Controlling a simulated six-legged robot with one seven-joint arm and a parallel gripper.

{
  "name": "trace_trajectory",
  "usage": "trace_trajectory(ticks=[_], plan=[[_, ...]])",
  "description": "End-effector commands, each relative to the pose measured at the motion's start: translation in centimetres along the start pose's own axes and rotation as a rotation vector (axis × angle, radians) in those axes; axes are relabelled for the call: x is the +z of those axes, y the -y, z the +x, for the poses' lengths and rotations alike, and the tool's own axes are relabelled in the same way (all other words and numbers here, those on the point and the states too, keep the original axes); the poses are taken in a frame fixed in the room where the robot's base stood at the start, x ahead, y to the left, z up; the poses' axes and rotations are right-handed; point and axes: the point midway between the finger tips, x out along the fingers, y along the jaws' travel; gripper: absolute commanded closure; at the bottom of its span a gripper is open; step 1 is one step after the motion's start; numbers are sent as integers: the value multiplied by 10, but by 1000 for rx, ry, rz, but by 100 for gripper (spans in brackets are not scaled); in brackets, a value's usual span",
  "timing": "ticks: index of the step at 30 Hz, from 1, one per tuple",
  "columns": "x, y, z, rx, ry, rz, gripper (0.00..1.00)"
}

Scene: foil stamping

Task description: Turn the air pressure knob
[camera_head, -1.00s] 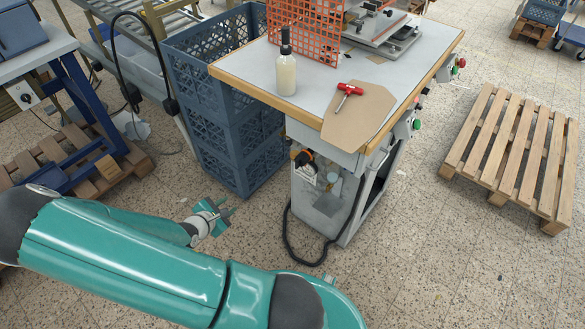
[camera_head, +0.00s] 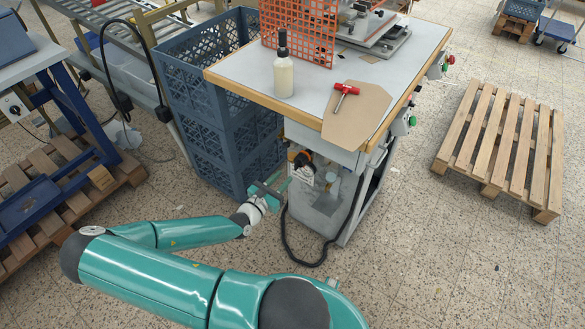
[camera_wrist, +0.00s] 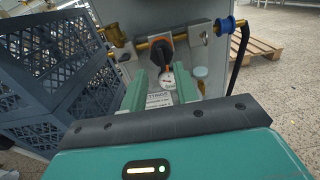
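The air pressure knob (camera_head: 302,159), black and orange, sits on the front of the machine stand under the table. My gripper (camera_head: 272,188) is in front of the stand, a little left of and lower than the knob in the head view. In the wrist view my gripper (camera_wrist: 160,80) has its two green fingers apart with nothing held between them. The fingers appear clear of the knob.
Stacked blue crates (camera_head: 225,140) stand close on the left. A brass fitting (camera_wrist: 113,35) and a blue-ended fitting (camera_wrist: 228,25) flank the knob. A black hose (camera_head: 290,240) hangs to the floor. The table (camera_head: 245,75) overhangs the stand.

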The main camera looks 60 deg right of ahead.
Motion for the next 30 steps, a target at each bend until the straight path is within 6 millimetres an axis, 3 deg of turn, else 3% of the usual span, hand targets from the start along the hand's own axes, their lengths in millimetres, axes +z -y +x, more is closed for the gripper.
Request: trace_trajectory(ticks=[3, 9, 21, 22, 26, 30], plan=[[0, 1, 25, -3, 2, -2, 70], [0, 1, 55, -3, 0, 0, 70], [0, 0, 66, -3, -1, 1, 70], [0, 0, 66, -3, -1, 1, 72], [0, 0, 65, -3, -1, 1, 98], [0, 0, 65, -3, -1, 1, 100]])
